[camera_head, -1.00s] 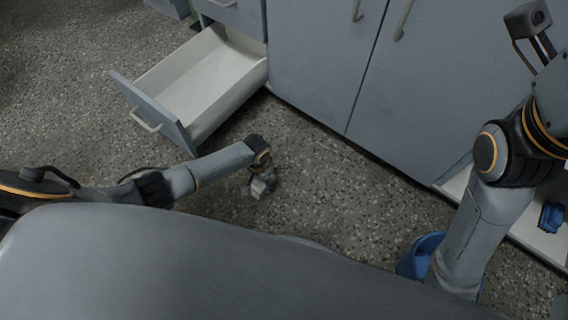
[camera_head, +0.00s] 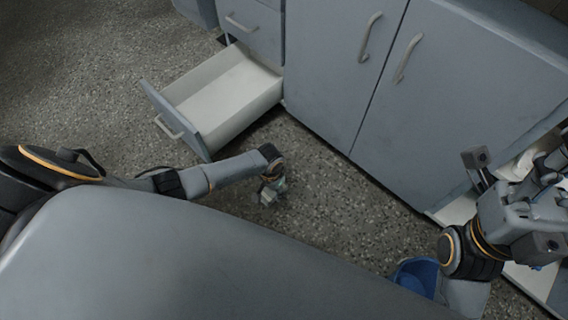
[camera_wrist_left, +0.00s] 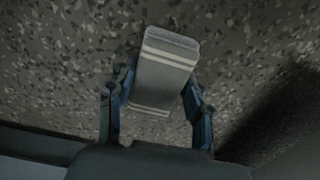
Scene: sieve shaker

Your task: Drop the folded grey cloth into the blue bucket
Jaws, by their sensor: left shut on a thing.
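The folded grey cloth (camera_wrist_left: 160,75), with pale stripes, is held between the fingers of my left gripper (camera_wrist_left: 157,100) in the left wrist view. In the head view my left gripper (camera_head: 270,190) is small and hangs over the speckled floor in front of the open drawer; the cloth is hard to make out there. The blue bucket (camera_head: 418,272) stands on the floor at the lower right, partly hidden by my right arm and my body. The left gripper is well to the left of it. My right gripper (camera_head: 545,205) is at the right edge, its fingers unclear.
An open, empty-looking drawer (camera_head: 225,100) juts out from the grey cabinets (camera_head: 335,60). A low white shelf or drawer (camera_head: 455,210) lies behind my right arm, with a white object (camera_head: 522,163) near it. Speckled floor (camera_head: 335,210) between left gripper and bucket is clear.

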